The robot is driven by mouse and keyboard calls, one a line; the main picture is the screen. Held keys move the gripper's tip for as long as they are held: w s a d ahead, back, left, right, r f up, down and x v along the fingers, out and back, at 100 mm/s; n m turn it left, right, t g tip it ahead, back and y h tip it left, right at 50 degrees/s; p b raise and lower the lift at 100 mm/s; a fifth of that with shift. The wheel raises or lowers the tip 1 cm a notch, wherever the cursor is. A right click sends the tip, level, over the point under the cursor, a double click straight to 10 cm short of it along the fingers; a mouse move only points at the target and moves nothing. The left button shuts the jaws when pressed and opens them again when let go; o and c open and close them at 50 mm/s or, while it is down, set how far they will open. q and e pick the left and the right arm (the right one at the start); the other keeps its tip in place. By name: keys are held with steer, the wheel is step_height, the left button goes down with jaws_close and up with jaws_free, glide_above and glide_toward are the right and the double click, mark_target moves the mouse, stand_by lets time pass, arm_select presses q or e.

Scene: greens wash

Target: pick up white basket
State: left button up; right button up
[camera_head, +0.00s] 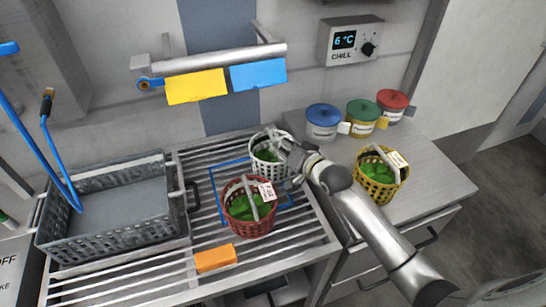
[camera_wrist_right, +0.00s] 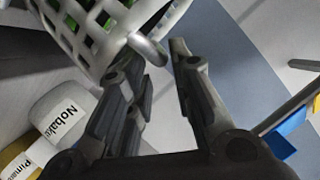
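The white basket (camera_head: 266,169) holds green leaves and stands at the back of the slatted rack, its handle raised. My right gripper (camera_head: 290,152) is at the basket's right side, close to the handle, and partly covers it. In the right wrist view the white lattice basket (camera_wrist_right: 100,35) fills the upper left. There the two fingers of my right gripper (camera_wrist_right: 158,62) are apart, with a rounded white end of the basket's handle or rim near the gap between the tips. Whether they touch it is unclear. My left gripper is not in view.
A yellow basket (camera_head: 377,190) stands on the counter at right, near lidded tubs (camera_head: 323,127). A grey crate (camera_head: 118,240) is at left.

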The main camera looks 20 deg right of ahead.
mark_target(272, 137)
steer(key=x, duration=0.2)
steer(key=p+x, duration=0.1)
steer(key=x, duration=0.2)
steer(key=shift+w+r, duration=0.1)
steer(key=shift+r, duration=0.1)
steer(key=shift+w+a+f, duration=0.1)
steer(key=shift+w+f, duration=0.05)
steer(key=shift+w, duration=0.2)
jaws_close()
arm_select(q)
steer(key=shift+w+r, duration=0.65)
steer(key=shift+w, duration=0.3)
